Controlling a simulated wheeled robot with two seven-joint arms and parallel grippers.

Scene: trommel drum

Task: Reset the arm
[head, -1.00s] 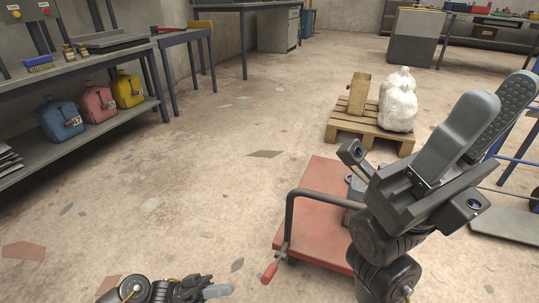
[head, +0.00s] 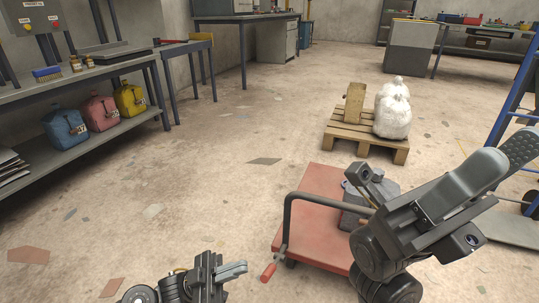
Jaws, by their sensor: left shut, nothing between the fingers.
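My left gripper (head: 234,269) is at the bottom left of the head view, low over the floor. Its grey fingers lie together with nothing between them. My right gripper (head: 505,158) is large at the right, its fingers pointing up and right. One finger's dark ridged pad shows beyond the other finger, so it looks open. I see nothing held in it. It is in front of the red trolley's right side and hides part of it.
A red trolley (head: 315,207) with a bent handle carries a grey object (head: 352,215). Behind it a pallet (head: 352,137) holds a wooden block and a white wrapped bundle (head: 393,110). A bench with coloured containers (head: 100,113) stands left. The middle floor is clear.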

